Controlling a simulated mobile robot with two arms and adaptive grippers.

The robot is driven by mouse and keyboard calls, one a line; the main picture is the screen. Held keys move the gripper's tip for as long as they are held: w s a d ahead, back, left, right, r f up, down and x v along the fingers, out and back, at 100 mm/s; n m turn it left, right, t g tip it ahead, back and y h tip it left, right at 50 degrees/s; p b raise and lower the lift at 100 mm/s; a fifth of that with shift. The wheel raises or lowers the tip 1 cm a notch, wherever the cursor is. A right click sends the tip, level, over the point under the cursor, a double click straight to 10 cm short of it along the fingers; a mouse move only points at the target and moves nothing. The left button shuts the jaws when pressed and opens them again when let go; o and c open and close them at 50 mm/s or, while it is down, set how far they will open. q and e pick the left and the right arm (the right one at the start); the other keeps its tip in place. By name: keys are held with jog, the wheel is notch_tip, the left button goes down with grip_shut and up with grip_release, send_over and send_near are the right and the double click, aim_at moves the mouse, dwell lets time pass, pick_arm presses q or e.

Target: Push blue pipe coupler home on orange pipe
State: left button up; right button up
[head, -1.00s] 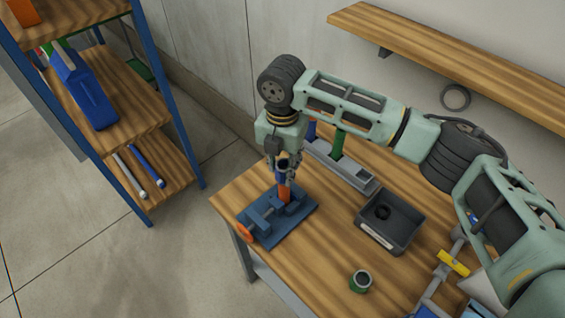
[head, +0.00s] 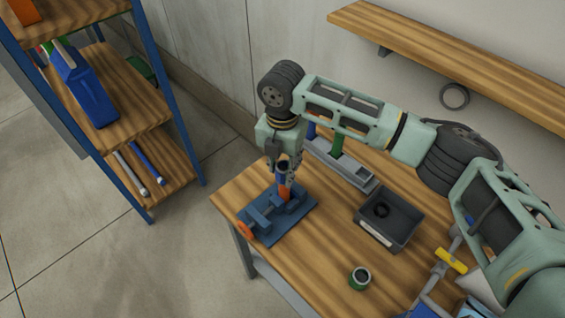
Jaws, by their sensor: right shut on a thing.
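The orange pipe (head: 284,190) stands upright in a blue vise (head: 266,220) on the left end of the wooden table. The blue pipe coupler (head: 283,168) is at the top of the orange pipe, between the fingers of my right gripper (head: 284,172). My right gripper points down and is shut on the coupler. The fingers partly hide the coupler, so how far it sits over the pipe cannot be told. My left gripper is not in view.
A dark bin (head: 390,222) holding a black ring and a green coupler (head: 359,278) stand to the right on the table. A grey rack (head: 345,165) with a green pipe is behind. A shelf unit (head: 115,95) stands at the left.

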dwell(0.4)
jog(key=shift+p, duration=0.35)
jog(key=o, duration=1)
jog(key=shift+r, duration=0.1)
jog(key=shift+r+p, duration=2.15)
jog(key=shift+p, duration=0.05)
jog(key=shift+o, duration=0.2)
